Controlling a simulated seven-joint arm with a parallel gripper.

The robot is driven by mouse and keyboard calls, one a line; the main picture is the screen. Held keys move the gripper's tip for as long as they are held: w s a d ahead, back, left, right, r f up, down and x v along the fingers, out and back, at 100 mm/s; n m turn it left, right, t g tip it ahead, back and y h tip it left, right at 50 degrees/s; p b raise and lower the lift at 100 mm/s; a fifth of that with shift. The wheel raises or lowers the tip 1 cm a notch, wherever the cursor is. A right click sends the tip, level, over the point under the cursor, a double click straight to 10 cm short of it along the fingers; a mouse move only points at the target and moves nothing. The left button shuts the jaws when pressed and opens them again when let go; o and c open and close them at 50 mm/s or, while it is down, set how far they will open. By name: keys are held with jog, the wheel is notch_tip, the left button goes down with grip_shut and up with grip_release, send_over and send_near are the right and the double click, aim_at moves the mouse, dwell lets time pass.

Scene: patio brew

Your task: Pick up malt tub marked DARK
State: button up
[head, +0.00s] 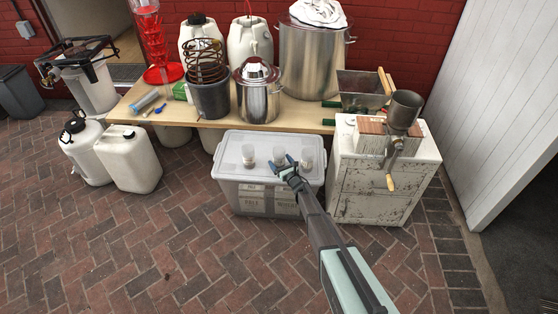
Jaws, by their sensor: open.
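Three small clear tubs stand in a row on the white lid of a plastic storage box (228,170): a left tub (248,153), a middle tub (279,153) and a right tub (308,156). The left and right tubs show brownish contents low down. No marking on any tub can be read at this size, so I cannot tell which one is DARK. My gripper (284,162) is open, with its blue fingertips in front of the middle tub's lower part. The fingers hide that part, and I cannot tell whether they touch it.
A worn white cabinet (388,192) bearing a grain mill (403,110) stands close on the right. Behind is a wooden table (220,123) with a steel pot (257,95), a black bucket (211,98) and a large kettle (312,62). White jerrycans (129,162) stand left. The brick floor in front is clear.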

jog(key=x, duration=0.3)
jog(key=shift+w+a, duration=0.2)
jog(key=shift+w, duration=0.1)
jog(key=c, duration=1)
